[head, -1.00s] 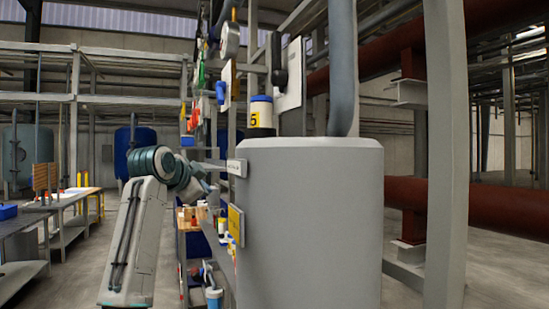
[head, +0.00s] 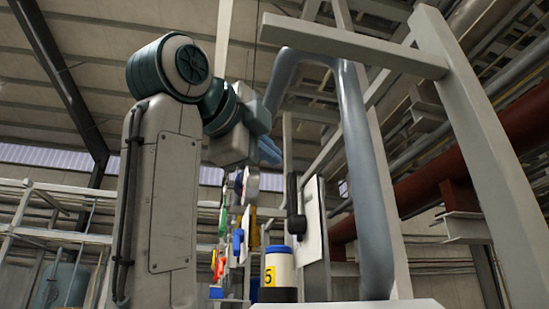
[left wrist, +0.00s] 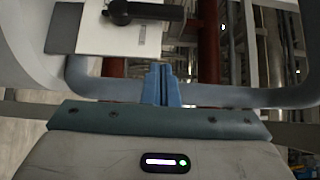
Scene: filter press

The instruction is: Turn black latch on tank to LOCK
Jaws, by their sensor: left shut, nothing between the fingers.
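The black latch (head: 294,208) is mounted on a white panel (head: 313,230) above the tank top (head: 400,304) in the head view. Its handle runs upright there. In the left wrist view the latch (left wrist: 145,12) lies across the top of the picture on its white panel (left wrist: 115,40). My left gripper (head: 270,151) has blue fingers and is raised above and left of the latch in the head view. The fingers (left wrist: 161,86) are together and empty in the left wrist view, apart from the latch. Any LOCK marking is too small to read. My right gripper is out of view.
A grey-blue pipe (head: 372,180) arches up from the tank, right of the panel. A white and blue container marked 5 (head: 279,268) stands left of the panel. Pale frame beams (head: 470,150) rise at the right. Coloured items (head: 238,240) hang behind on the left.

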